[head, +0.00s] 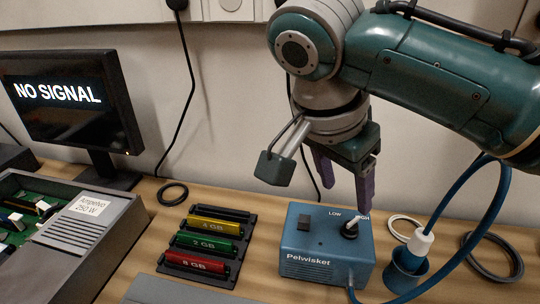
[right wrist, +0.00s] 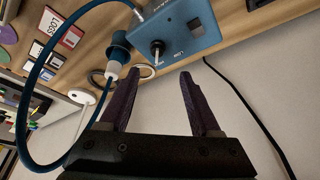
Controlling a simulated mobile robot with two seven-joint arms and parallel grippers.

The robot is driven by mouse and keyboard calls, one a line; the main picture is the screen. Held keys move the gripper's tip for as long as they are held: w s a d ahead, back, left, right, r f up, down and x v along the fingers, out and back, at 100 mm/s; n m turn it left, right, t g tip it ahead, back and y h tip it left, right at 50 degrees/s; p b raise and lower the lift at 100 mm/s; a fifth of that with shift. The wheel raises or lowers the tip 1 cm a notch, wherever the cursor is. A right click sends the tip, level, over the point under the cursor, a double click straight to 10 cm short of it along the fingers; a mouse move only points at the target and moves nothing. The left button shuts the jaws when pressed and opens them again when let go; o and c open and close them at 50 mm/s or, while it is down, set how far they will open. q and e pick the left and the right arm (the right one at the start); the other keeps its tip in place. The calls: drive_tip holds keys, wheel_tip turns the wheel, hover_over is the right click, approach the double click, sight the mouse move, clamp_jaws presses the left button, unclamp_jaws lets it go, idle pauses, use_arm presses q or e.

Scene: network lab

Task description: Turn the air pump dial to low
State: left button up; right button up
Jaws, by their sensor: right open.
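The air pump (head: 312,268) is a blue box labelled Pelwisket, standing on the wooden bench in the head view. Its top carries LOW and HIGH labels, a dark square switch (head: 304,223) and a dial (head: 350,229). The dial's lever stands near the HIGH label. My right gripper (head: 344,192) is above and behind the pump, its dark purple fingers apart and empty. In the right wrist view the pump (right wrist: 190,22) and dial (right wrist: 157,49) lie beyond the open fingertips, not touching them. My left gripper is not in view.
A blue tube with a white connector (head: 420,242) stands right of the pump, beside dark rings (head: 492,258). A rack of coloured memory modules (head: 208,246) lies to the left. An open computer case (head: 90,235) and monitor (head: 66,100) are farther left. The wall is close behind.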

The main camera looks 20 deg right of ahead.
sight(352, 222)
drive_tip(key=x, duration=0.2)
drive_tip(key=b+x, duration=0.1)
drive_tip(key=x, duration=0.2)
drive_tip(key=b+x, duration=0.1)
drive_tip(key=x, duration=0.2)
drive_tip(key=shift+s+f, duration=0.3)
drive_tip(key=shift+s, duration=0.05)
drive_tip(key=shift+w+d+f, duration=0.1)
drive_tip(key=shift+d+f, duration=0.05)
drive_tip(key=shift+f, duration=0.05)
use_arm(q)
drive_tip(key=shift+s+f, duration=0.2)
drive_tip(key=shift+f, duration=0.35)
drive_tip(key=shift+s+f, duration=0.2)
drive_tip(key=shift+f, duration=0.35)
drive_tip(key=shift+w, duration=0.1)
use_arm(e)
clamp_jaws()
